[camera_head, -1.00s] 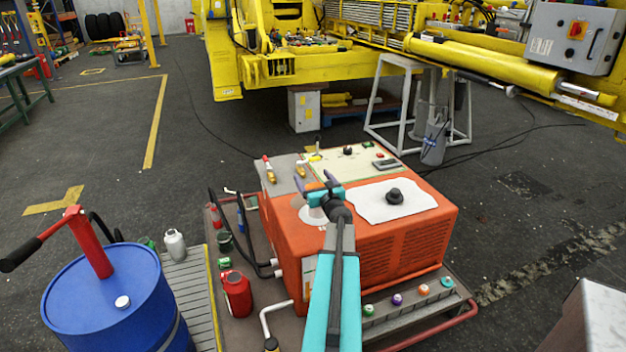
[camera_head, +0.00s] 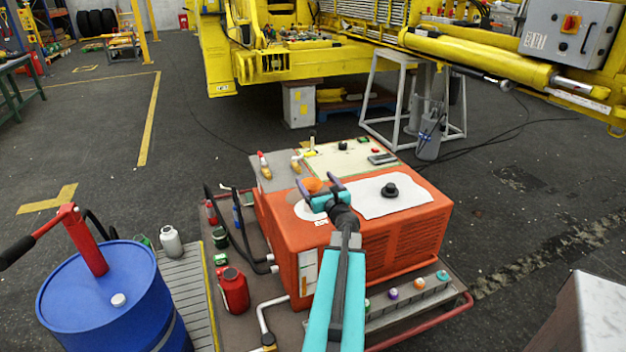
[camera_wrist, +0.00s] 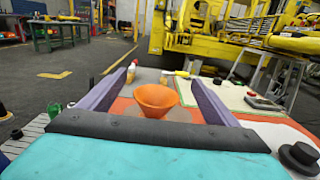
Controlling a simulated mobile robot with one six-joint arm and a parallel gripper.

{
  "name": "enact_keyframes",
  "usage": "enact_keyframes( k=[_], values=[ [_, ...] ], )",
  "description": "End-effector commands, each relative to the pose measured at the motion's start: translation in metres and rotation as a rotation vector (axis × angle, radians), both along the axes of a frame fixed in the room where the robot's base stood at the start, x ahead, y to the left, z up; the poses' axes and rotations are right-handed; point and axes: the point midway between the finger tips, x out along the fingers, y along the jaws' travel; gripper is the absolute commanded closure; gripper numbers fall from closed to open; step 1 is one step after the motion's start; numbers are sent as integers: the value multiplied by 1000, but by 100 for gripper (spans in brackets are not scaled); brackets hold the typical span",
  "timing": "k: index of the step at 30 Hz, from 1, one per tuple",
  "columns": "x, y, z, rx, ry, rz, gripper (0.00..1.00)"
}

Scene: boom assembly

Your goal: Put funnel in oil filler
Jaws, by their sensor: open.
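The orange funnel (camera_head: 314,185) stands wide end up on the top of the orange machine, beside a white patch. In the wrist view the funnel (camera_wrist: 156,99) sits between the two purple fingers, with a visible gap on each side. My gripper (camera_head: 320,186) is open around the funnel and does not visibly touch it. I cannot tell which part is the oil filler.
The orange machine (camera_head: 395,245) stands on a cart. Small bottles and valves (camera_head: 264,165) stand at its back left edge. A red can (camera_head: 233,290), a grey bottle (camera_head: 171,242) and a blue drum (camera_head: 110,300) are to the left. Yellow boom machinery (camera_head: 290,65) stands behind.

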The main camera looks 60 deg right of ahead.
Motion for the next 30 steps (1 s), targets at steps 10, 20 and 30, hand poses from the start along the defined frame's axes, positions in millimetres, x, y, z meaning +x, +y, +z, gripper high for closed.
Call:
enact_keyframes(
  k=[10,20,30],
  values=[
    [-29,22,0,0,0,-1,17],
    [-38,28,0,0,0,0,17],
    [-38,28,0,0,0,0,17]
  ],
)
